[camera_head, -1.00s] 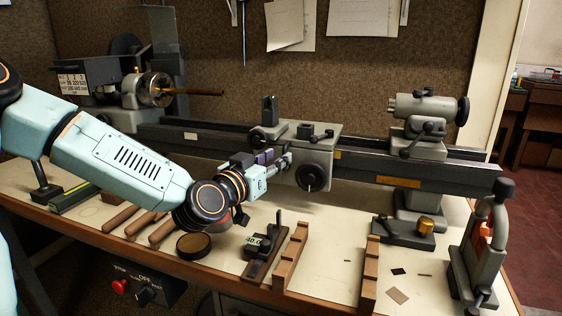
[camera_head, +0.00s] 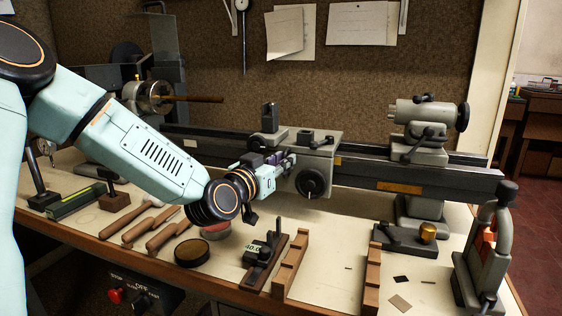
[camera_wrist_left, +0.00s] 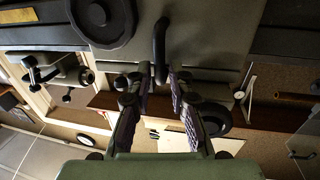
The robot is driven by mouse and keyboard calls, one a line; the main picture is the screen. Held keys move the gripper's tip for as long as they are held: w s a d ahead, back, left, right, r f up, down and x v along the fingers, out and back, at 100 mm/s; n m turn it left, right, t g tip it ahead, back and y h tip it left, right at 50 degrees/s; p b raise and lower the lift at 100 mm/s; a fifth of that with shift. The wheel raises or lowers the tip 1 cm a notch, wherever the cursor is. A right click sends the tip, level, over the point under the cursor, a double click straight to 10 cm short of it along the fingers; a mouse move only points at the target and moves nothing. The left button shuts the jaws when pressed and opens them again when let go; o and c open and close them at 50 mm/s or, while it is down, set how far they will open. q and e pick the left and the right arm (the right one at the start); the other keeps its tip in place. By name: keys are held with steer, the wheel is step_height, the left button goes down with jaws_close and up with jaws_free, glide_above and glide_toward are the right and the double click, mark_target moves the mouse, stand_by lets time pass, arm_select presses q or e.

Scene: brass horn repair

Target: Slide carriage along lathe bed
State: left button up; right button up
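The grey carriage (camera_head: 322,158) sits about midway along the dark lathe bed (camera_head: 380,172), with a black handwheel (camera_head: 311,182) on its front. My left gripper (camera_head: 288,162) is at the carriage's left front side, left of the handwheel. In the left wrist view, my left gripper (camera_wrist_left: 160,80) has its two fingers apart. The end of a dark bent handle (camera_wrist_left: 160,45) on the carriage shows between or just beyond the fingertips. Contact with it cannot be told. The handwheel (camera_wrist_left: 102,15) is at the top of that view. My right gripper is not in view.
The tailstock (camera_head: 425,120) stands on the bed to the right and the chuck (camera_head: 155,97) is at left. Wooden-handled tools (camera_head: 150,222), a round tin (camera_head: 192,252), notched wooden blocks (camera_head: 291,265) and a grey clamp-like stand (camera_head: 484,250) occupy the bench front.

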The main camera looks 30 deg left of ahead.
arm_select(q)
jaws_close()
steer(key=shift+d, duration=0.1)
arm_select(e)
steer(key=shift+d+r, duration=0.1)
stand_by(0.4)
